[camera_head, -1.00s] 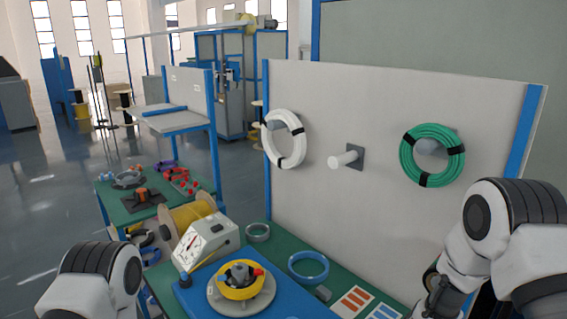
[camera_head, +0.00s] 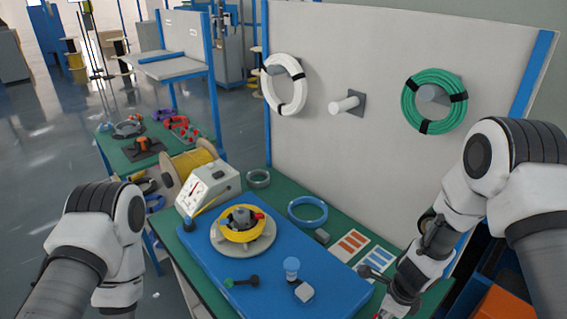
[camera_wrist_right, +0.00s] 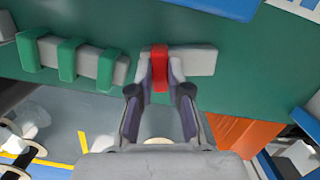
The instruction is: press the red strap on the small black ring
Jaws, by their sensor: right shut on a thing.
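My right gripper (camera_wrist_right: 160,80) is shut on a red strap (camera_wrist_right: 160,63) in the right wrist view. The strap lies over a pale grey bar (camera_wrist_right: 200,62) against a green surface. In the head view my right gripper is at the bottom edge, mostly cut off, with a speck of red beside it. A dark ring (camera_head: 148,186) lies at the left near the yellow spool; I cannot tell whether it is the small black ring. A yellow coil (camera_head: 240,234) sits on a round grey base on the blue board. My left arm shows, but its gripper is outside the frame.
A second grey bar (camera_wrist_right: 73,62) carries several green straps. A grey panel (camera_head: 330,150) closes the back.

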